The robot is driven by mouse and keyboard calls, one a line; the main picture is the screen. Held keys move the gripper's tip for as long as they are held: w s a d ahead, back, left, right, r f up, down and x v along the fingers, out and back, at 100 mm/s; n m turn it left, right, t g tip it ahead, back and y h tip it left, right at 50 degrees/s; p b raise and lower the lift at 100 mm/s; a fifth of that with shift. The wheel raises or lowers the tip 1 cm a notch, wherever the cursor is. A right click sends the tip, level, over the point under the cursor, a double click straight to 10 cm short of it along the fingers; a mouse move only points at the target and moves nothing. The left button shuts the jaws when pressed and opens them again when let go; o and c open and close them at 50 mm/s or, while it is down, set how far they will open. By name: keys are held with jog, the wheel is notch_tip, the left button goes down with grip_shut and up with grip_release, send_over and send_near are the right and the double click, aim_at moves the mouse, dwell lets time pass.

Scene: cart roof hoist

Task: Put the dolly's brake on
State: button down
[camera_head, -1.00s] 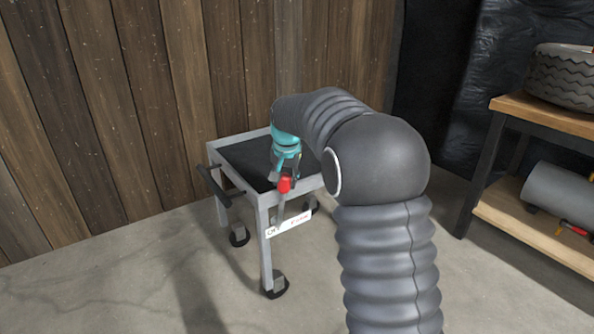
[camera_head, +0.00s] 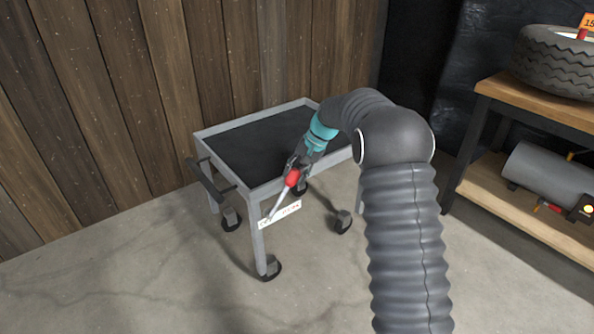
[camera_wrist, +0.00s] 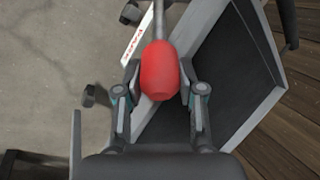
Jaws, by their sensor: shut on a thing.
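The dolly (camera_head: 225,133) is a grey cart with a black top and caster wheels, standing by the wooden wall. A brake lever (camera_head: 279,203) with a red knob (camera_head: 292,178) rises from a white label plate (camera_head: 288,213) at its near corner. The lever leans to the right in the head view. My gripper (camera_head: 293,172) is shut on the red knob. In the wrist view the knob (camera_wrist: 159,70) sits between the two fingers, and red lettering that seems to read PARK shows on the plate (camera_wrist: 137,38). The plate's other marking is partly hidden by the lever.
A dark push handle (camera_head: 210,182) sticks out at the dolly's left. A workbench (camera_head: 520,105) with a tyre (camera_head: 555,65) on top and a grey cylinder (camera_head: 548,180) on its lower shelf stands at the right. The concrete floor in front is clear.

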jog(key=shift+f, duration=0.15)
jog(key=c, duration=0.7)
grip_release()
jog(key=shift+d, duration=0.1)
jog(key=shift+d+r, duration=0.1)
jog(key=shift+r, duration=0.25)
jog(key=v, duration=1.1)
jog(key=shift+r, duration=0.15)
